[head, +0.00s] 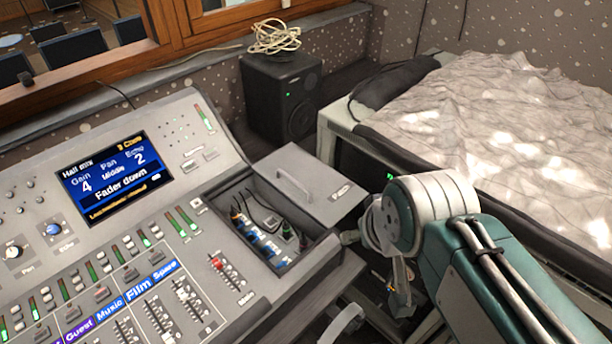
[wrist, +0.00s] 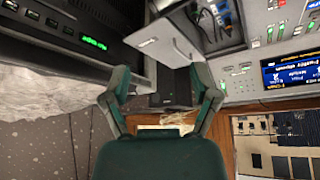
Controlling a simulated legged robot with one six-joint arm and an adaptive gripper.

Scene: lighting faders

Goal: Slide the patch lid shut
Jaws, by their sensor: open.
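The patch lid (head: 322,182) is a flat grey panel with a bar handle (head: 294,187) and a small label. It sits at the back right of the patch bay (head: 262,240), which stands open and shows cables and plugs inside. In the wrist view, turned over, the lid (wrist: 160,42) and its handle (wrist: 185,52) lie beyond my fingers, with the open bay (wrist: 222,22) beside it. My gripper (wrist: 160,76) is open and empty, with its fingers spread and apart from the handle. In the head view my arm is right of the lid, and the fingers are hard to make out.
The mixing console (head: 120,230) with faders and a lit screen (head: 115,178) fills the left. A black speaker (head: 282,95) with a coiled cable (head: 274,38) stands behind the lid. A cloth-covered table (head: 500,130) and dark equipment (wrist: 85,35) are to the right of the console.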

